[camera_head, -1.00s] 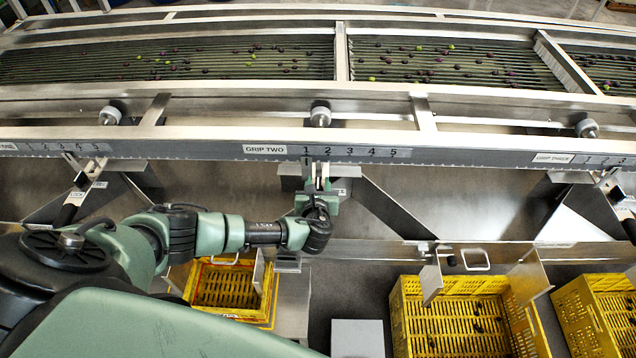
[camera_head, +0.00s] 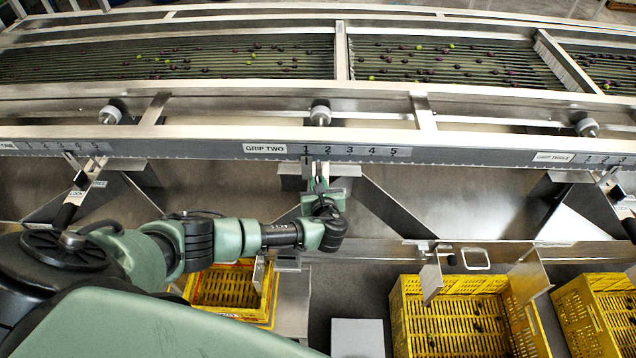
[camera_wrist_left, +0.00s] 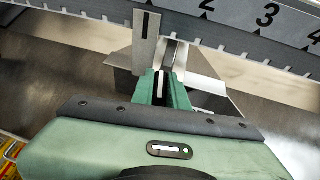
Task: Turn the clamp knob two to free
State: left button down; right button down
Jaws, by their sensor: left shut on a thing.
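My left gripper (camera_head: 321,187) is at the clamp under the scale strip marked GRIP TWO (camera_head: 265,149), below its number 1. In the left wrist view the green fingers (camera_wrist_left: 165,88) are closed around a narrow metal and dark piece (camera_wrist_left: 169,57), which I take to be clamp knob two. The fingers and wrist hide most of it, so its turn angle cannot be read. A metal pointer plate with a black slot (camera_wrist_left: 146,38) stands just left of it, against the numbered scale. My right gripper is not in view.
Rollers carrying olives (camera_head: 200,62) run behind the scale rail. A similar clamp with a black handle (camera_head: 70,208) is at left. Yellow crates (camera_head: 400,310) stand below, with a pale box (camera_head: 357,338) between them. Slanted metal brackets (camera_head: 395,215) flank the clamp.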

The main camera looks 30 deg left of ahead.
pick_arm(q)
jog(key=n+g+y, duration=0.1)
jog(key=n+g+y+b, duration=0.1)
jog(key=shift+w+d+f+n+y, duration=0.1)
jog(key=shift+d+f+n+y, duration=0.05)
jog(key=shift+n+y, duration=0.2)
jog(key=shift+n+g+y+b, duration=0.45)
jog(key=shift+n+g+b, duration=0.25)
jog(key=shift+n+g, duration=0.2)
jog(key=n+g+y+b, duration=0.1)
jog(key=n+g+b, duration=0.3)
jog(key=b, duration=0.3)
jog(key=n+g+y+b, duration=0.1)
jog(key=n+g+b, duration=0.3)
jog(key=b, duration=0.3)
jog(key=shift+f+g+b, duration=0.1)
jog(key=shift+g+b, duration=0.25)
jog(key=shift+g, duration=0.05)
jog(key=shift+r+n+g+b, duration=0.35)
jog(key=shift+n+g+b, duration=0.15)
jog(key=shift+b, duration=0.4)
jog(key=shift+a, duration=0.2)
jog(key=c, duration=1.4)
grip_release()
